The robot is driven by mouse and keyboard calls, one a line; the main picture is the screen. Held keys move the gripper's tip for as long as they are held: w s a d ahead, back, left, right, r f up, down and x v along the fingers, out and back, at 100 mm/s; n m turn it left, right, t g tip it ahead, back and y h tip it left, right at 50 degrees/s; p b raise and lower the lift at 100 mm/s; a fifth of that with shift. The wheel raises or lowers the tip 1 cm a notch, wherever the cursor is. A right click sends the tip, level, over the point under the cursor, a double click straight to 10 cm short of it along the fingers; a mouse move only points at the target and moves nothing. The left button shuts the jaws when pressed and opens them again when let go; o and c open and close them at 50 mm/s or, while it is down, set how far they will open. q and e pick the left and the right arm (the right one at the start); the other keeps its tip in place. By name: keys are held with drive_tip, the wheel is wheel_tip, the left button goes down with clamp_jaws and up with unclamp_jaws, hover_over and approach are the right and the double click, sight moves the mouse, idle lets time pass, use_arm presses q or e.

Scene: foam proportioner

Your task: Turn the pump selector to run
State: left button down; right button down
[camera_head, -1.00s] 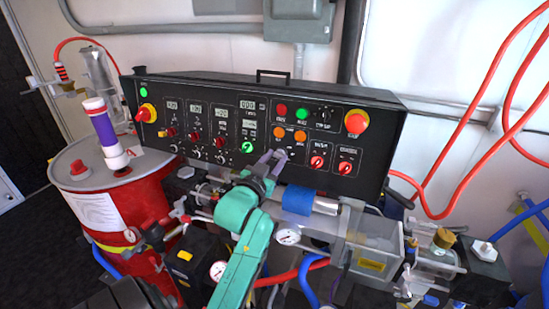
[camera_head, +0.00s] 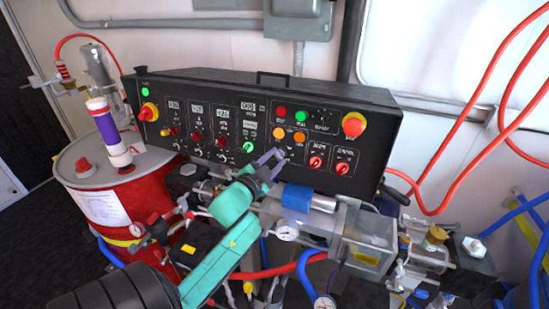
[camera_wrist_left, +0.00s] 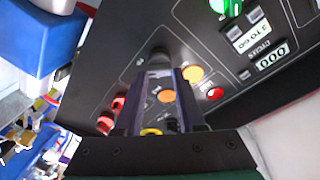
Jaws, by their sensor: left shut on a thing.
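The black control panel (camera_head: 150,88) stands upright against the wall. My left gripper (camera_head: 275,157) is at its lower middle, below two orange buttons (camera_head: 279,132). In the wrist view, a dark grey knob (camera_wrist_left: 159,57) on the panel face sits between the fingertips of my left gripper (camera_wrist_left: 158,72), which is shut on it. The fingers hide this knob in the head view. Its label and pointer position cannot be read. My right gripper is not in view.
A green knob (camera_head: 248,147) lies left of the fingers, and two red knobs (camera_head: 315,162) lie right. A red emergency button (camera_head: 354,124) is at upper right. Pipes and a blue-wrapped cylinder (camera_head: 296,198) sit just below the panel. A red drum (camera_head: 155,193) stands left.

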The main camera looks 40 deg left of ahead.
use_arm(q)
drive_tip(key=shift+r, duration=0.1)
idle(0.3)
drive_tip(key=c, duration=0.5)
unclamp_jaws()
drive_tip(key=shift+a, duration=0.1)
drive_tip(key=shift+w+f, duration=0.2)
drive_tip(key=shift+w, duration=0.05)
drive_tip(key=shift+s, duration=0.1)
drive_tip(key=p+v, duration=0.1)
drive_tip(key=v, duration=1.3)
drive_tip(key=shift+s, duration=0.15)
